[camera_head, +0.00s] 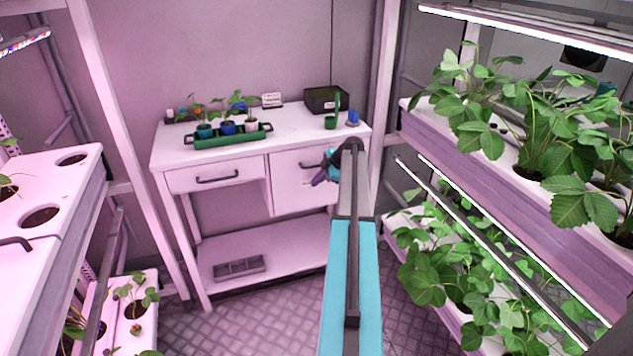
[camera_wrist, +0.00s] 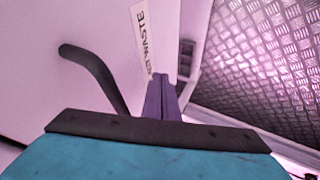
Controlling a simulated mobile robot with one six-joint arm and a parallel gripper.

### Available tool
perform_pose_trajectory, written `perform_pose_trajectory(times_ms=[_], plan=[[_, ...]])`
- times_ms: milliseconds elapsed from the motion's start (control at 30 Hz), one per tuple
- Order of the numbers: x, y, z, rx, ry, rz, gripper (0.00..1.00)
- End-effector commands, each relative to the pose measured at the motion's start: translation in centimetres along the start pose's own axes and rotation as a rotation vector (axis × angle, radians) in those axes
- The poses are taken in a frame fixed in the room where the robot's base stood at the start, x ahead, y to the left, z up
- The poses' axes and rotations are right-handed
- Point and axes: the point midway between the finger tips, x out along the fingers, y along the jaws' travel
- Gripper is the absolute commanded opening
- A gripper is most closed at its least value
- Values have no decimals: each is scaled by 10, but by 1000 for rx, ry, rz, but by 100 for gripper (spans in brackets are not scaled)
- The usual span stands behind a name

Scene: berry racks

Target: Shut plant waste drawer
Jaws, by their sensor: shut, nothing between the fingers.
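The plant waste drawer (camera_head: 290,190) is the deep white drawer on the right side of the white bench. It has a dark bar handle (camera_head: 308,165) and a small label. In the wrist view its white front fills the left side, with the label (camera_wrist: 143,40) partly reading "WASTE" and the dark handle (camera_wrist: 95,72). My gripper (camera_head: 317,181) is shut and empty in front of the drawer, below the handle. Its purple fingers (camera_wrist: 160,85) lie together beside the label. I cannot tell whether they touch the front, or whether the drawer stands slightly open.
The bench top (camera_head: 300,128) bears a green tray (camera_head: 227,138) of potted seedlings, a black box (camera_head: 326,98) and small cups. A shallow left drawer (camera_head: 215,174) appears closed. Plant racks stand on both sides, the right one (camera_head: 500,180) close to my arm. The patterned floor (camera_head: 260,325) is clear.

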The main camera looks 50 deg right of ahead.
Motion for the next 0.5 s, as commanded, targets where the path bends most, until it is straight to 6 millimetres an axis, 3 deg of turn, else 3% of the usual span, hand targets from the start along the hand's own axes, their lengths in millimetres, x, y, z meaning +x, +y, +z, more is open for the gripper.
perform_pose_trajectory(times_ms=[133,500], plan=[[-5,-18,-2,0,-1,-6,0],[-67,-17,0,1,-3,-6,0]])
